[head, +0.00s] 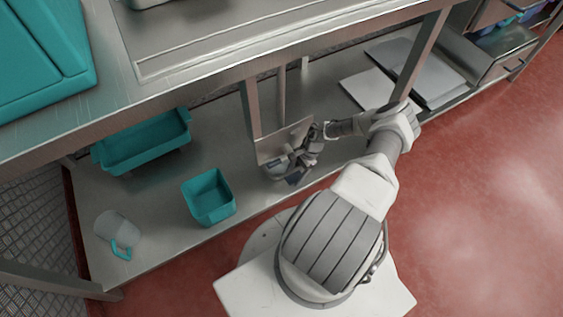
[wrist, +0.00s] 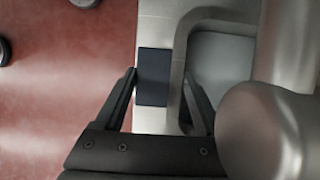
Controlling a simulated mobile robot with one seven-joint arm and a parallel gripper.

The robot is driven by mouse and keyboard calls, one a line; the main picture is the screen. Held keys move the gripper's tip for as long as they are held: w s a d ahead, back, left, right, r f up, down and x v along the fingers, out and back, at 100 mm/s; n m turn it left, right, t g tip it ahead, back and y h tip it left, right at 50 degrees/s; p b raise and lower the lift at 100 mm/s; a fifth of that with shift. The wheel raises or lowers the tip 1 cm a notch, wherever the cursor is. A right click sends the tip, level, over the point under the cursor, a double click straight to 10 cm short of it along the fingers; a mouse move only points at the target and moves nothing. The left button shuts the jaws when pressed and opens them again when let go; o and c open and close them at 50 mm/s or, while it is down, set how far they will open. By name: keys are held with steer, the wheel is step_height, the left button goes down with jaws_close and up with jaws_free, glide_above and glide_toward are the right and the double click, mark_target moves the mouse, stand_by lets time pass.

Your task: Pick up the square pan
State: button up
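The square pan (head: 283,143) is a silver metal pan on the lower shelf, beside a table leg. In the wrist view its shiny rim and grey inside (wrist: 222,62) show on the right. A dark blue rectangular piece (wrist: 153,77) sits at the pan's side by the shelf edge; I cannot tell for sure whether it is the pan's handle. My gripper (head: 297,165) is at the pan. In the wrist view my gripper (wrist: 162,88) is open, with the dark blue piece and part of the rim between its fingers. Whether the fingers touch anything is unclear.
A teal square bin (head: 208,197), a teal tray (head: 145,143) and a clear jug (head: 117,232) stand left on the lower shelf (head: 165,220). Flat grey trays (head: 437,75) lie to the right. The metal table top (head: 225,60) overhangs the shelf. Red floor is open in front.

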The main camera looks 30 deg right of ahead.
jaws_close()
steer(key=shift+r, duration=0.15)
steer(key=shift+r+p, duration=0.75)
steer(key=shift+r, duration=1.1)
steer(key=s+d+b, duration=0.1)
steer(key=d, duration=1.7)
steer(key=shift+f, duration=0.2)
steer(key=shift+s, duration=0.15)
